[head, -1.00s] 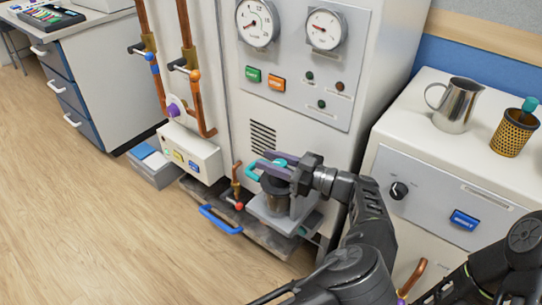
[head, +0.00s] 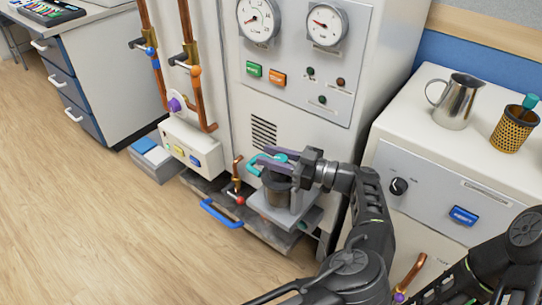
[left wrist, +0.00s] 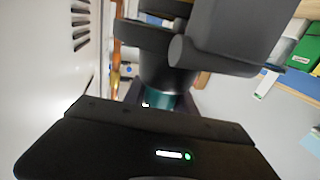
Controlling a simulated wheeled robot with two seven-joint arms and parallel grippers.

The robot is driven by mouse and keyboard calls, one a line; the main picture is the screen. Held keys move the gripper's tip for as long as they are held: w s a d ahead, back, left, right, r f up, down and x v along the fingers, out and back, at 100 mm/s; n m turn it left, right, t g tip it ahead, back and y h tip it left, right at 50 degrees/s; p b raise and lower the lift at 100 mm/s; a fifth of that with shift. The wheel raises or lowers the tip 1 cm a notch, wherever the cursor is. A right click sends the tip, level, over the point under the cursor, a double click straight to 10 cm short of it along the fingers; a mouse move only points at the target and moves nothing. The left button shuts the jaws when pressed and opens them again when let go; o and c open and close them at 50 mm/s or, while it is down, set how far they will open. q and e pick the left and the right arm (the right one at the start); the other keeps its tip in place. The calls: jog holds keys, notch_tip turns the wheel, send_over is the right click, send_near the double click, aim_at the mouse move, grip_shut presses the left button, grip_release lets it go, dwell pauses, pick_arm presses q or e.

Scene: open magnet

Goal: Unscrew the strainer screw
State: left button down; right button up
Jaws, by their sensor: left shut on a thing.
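The strainer is a dark cylinder (head: 278,191) on a grey bracket low at the front of the white cabinet. Its teal strainer screw (head: 258,163), with a curved handle, sits on top. My left gripper (head: 276,160) is at the screw, coming from the right, with its long purple-grey fingers shut on it. The fingers hide part of the screw. In the left wrist view, dark parts fill the middle, with a teal band (left wrist: 160,101) between them; the grip itself is unclear there. My right gripper is out of view; only dark arm links show at the lower right.
A copper pipe with a red-knobbed valve (head: 239,200) stands close left of the strainer. A tray with a blue handle (head: 221,214) lies below. A white counter (head: 409,148) with a metal jug (head: 454,101) is at the right. The floor at left is clear.

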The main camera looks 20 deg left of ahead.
pick_arm(q)
jog(key=shift+a, duration=0.2)
jog(key=c, duration=1)
grip_release()
notch_tip(320, 180, up, 10)
jog(key=p, duration=0.3)
